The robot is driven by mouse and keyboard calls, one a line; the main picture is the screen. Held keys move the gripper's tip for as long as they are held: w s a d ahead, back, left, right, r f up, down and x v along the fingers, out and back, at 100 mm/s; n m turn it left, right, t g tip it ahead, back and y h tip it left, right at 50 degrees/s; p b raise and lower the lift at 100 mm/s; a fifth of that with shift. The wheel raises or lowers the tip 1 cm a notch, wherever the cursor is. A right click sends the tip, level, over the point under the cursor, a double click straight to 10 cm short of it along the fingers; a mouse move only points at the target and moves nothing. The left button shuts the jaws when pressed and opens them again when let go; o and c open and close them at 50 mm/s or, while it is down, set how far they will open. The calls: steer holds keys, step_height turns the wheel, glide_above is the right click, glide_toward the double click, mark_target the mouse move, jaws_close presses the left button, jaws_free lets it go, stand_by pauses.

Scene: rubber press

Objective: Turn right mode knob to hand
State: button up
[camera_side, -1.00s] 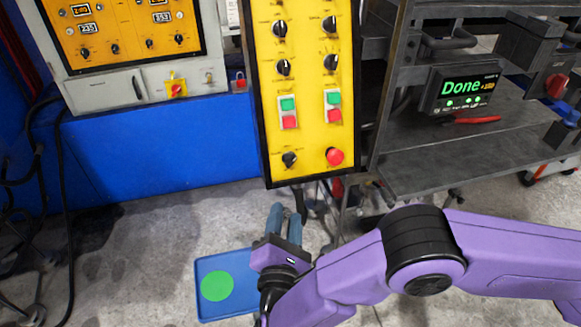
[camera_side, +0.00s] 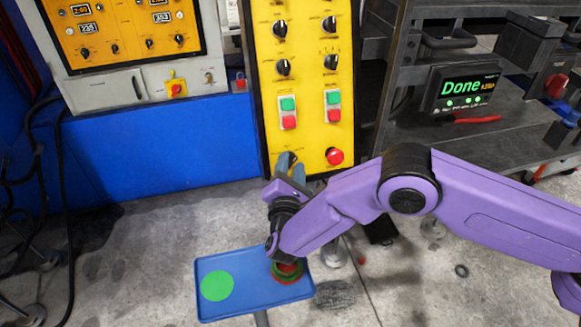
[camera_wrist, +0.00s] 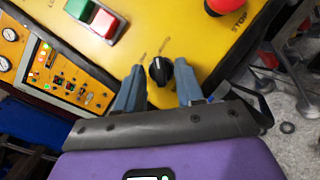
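A black knob (camera_wrist: 160,72) sits on the yellow panel in the wrist view. My gripper (camera_wrist: 160,66) is open, with one blue finger on each side of this knob; I cannot tell whether they touch it. In the side view my gripper (camera_side: 288,163) is at the lower left of the yellow panel (camera_side: 302,140) and mostly hides that knob. More black knobs show higher up: upper left (camera_side: 280,27), upper right (camera_side: 330,24), middle left (camera_side: 283,67) and middle right (camera_side: 331,62). Their labels are too small to read.
A red stop button (camera_side: 334,156) stands out right of my gripper. Green and red buttons (camera_side: 288,111) are above it. A dark press frame with a "Done" display (camera_side: 461,88) is at the right. A blue tray (camera_side: 238,309) with a green disc (camera_side: 217,286) is below.

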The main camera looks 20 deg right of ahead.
jaws_close()
steer(key=shift+f+n, duration=0.1)
steer(key=shift+n, duration=0.3)
steer(key=shift+w+d+r+n+y, duration=0.1)
steer(key=shift+d+n+y, duration=0.15)
steer(key=shift+n+y, duration=2.65)
steer(key=shift+s+d+r+n+y, duration=0.15)
steer(key=shift+n+y, duration=0.8)
steer(key=shift+n, duration=3.9)
steer(key=shift+w+d+f+n+y, duration=0.15)
steer(key=shift+d+n+y, duration=0.15)
steer(key=shift+n+y, duration=2.6)
steer(key=shift+d+r+n+h, duration=0.1)
steer(key=shift+n+h, duration=0.85)
steer(key=shift+n, duration=0.2)
